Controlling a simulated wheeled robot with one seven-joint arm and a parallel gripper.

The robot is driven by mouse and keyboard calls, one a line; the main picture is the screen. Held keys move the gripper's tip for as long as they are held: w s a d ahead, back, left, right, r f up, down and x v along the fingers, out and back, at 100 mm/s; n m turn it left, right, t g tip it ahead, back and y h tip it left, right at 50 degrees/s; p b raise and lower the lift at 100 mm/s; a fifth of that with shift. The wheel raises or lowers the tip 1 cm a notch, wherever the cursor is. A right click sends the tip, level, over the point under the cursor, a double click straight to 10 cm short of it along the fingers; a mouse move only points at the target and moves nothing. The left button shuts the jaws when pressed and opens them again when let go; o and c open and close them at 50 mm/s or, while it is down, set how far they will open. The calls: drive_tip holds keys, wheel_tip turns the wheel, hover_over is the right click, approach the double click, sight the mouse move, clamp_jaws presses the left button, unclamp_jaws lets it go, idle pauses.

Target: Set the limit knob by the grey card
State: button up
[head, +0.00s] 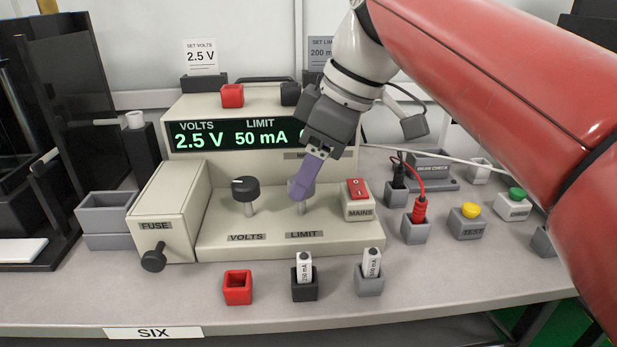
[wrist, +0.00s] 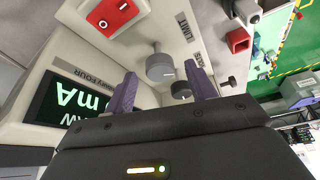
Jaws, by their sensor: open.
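The limit knob (head: 309,188) stands above the LIMIT label on the beige supply, mostly hidden by my gripper (head: 304,184) in the head view. The wrist view shows the grey limit knob (wrist: 160,68) between the purple fingertips of my gripper (wrist: 160,70). The fingers are apart, with gaps beside the knob; I cannot tell how deep it sits between them. The grey card (head: 320,50) at the back reads SET LIMIT and 200 m, its right part hidden by my arm. The display (head: 235,136) shows 2.5 V and LIMIT 50 mA; its right part is hidden.
The dark volts knob (head: 245,188) stands left of the limit knob, and the red MAINS switch (head: 357,188) right. A white card (head: 201,57) reads SET VOLTS 2.5 V. Fuse holders (head: 304,291) stand in front. A red plug lead (head: 420,208) and the TEST button (head: 469,212) are at right.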

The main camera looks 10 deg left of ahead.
drive_tip(key=shift+a+f, duration=0.2)
drive_tip(key=shift+f, duration=0.3)
drive_tip(key=shift+c, duration=0.4)
drive_tip(key=c, duration=0.9)
